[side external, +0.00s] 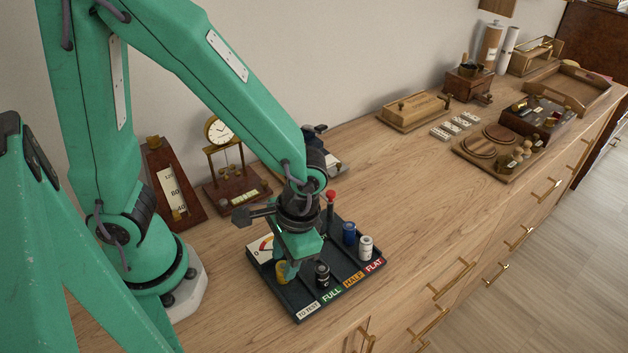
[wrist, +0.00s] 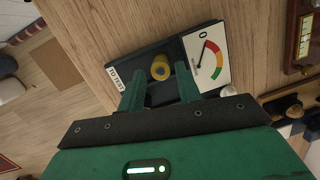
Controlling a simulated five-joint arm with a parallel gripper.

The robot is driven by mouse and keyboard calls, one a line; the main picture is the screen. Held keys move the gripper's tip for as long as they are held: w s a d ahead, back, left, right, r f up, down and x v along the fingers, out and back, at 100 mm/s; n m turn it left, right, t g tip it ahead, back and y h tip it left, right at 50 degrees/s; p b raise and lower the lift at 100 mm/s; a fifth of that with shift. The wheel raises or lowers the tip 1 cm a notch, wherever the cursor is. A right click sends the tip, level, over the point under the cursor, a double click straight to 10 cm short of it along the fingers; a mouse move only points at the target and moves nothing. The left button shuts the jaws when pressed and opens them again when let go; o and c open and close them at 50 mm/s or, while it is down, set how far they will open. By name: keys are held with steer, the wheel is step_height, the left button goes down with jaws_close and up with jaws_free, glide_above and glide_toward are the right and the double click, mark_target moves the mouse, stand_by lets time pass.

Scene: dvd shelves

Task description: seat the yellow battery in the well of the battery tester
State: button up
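The yellow battery (side external: 282,273) stands upright in the "TO TEST" lane of a dark tray, partly hidden by my gripper in the side view. In the wrist view the yellow battery (wrist: 160,69) shows its round end between my fingertips, with a gap on each side. My gripper (side external: 288,262) points down over the tray's left part; its fingers (wrist: 160,80) are open and empty. The battery tester shows as a white dial plate (wrist: 206,57) with coloured bands, right of the battery; the dial (side external: 261,248) also shows in the side view. I cannot make out the well.
The dark tray (side external: 303,313) also has "FULL", "HALF" and "FLAT" lanes. A black battery (side external: 322,275), a blue battery (side external: 349,233) and a white battery (side external: 366,247) stand close on the right.

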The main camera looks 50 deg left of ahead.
mark_target(280, 266)
steer(key=shift+x, duration=1.3)
steer(key=shift+c, duration=0.2)
jaws_close()
